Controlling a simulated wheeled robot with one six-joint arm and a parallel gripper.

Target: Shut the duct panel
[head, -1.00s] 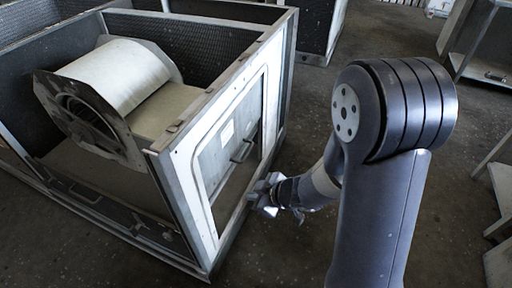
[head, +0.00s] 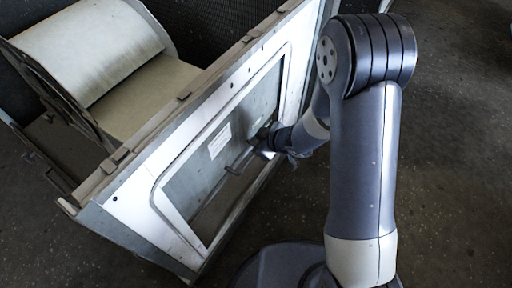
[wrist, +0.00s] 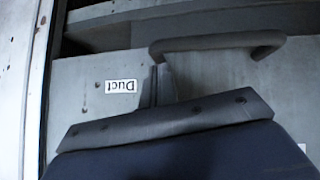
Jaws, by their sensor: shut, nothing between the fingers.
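The grey duct panel (head: 195,165) sits in the framed opening of the housing's near side wall. In the wrist view the panel (wrist: 85,90) carries an upside-down "Duct" label (wrist: 121,86) and a dark bar handle (wrist: 215,42). A dark gap shows past the panel edge by the handle. In the head view, a brownish strip shows below the panel, inside the frame. My gripper (head: 266,152) is shut and empty, close in front of the panel near the handle. In the wrist view its fingers (wrist: 160,85) point at the handle's left end; whether they touch it I cannot tell.
The white frame (head: 130,210) of the housing surrounds the opening. A pale blower drum (head: 85,50) lies inside the open-topped housing at left. Bare dark floor (head: 455,170) is free on the right.

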